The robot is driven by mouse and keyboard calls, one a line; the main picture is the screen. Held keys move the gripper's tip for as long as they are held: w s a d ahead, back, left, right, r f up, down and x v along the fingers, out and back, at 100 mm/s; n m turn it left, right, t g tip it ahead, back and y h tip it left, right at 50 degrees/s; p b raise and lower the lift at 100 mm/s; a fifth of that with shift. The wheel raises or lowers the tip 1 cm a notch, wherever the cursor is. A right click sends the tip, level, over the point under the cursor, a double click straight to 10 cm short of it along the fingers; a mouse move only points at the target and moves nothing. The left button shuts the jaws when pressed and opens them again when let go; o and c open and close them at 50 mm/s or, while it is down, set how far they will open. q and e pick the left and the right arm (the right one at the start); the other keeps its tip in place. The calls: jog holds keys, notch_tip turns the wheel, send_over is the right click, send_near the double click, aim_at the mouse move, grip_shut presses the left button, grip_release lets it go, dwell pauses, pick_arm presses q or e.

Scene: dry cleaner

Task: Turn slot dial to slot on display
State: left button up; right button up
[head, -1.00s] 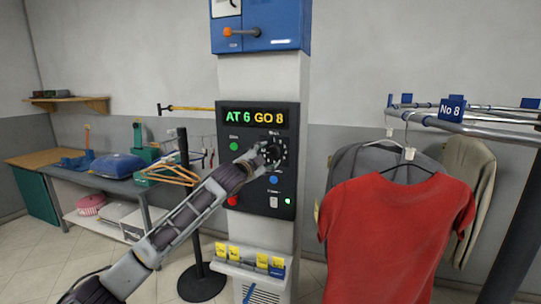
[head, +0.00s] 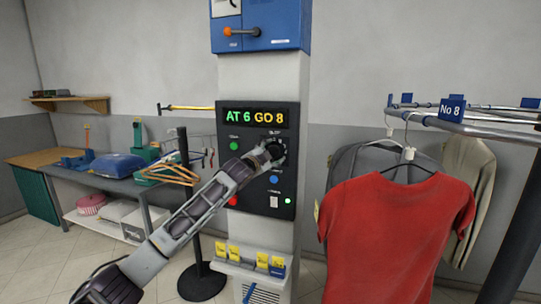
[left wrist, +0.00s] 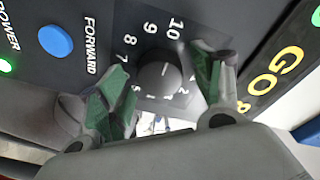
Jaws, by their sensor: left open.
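The display (head: 255,118) on the dark control panel reads "AT 6 GO 8" in green and yellow. The slot dial is a round dark knob; in the left wrist view the dial (left wrist: 157,76) sits amid a ring of white numbers, with 7, 8, 9 and 10 readable. A short white mark shows on its face. My left gripper (head: 274,151) is at the dial and partly hides it in the head view. In the left wrist view its green-padded fingers (left wrist: 163,86) are open, one on each side of the dial; contact cannot be told. My right gripper is not in view.
A blue FORWARD button (left wrist: 55,40) is close beside the dial. Green (head: 234,145) and red (head: 232,201) buttons are on the panel's left. A red shirt (head: 400,235) hangs from the rail at right. A dark post (head: 186,220) stands left of the panel.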

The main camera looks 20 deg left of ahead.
pick_arm(q)
jog(key=c, duration=0.9)
jog(key=shift+c, duration=0.7)
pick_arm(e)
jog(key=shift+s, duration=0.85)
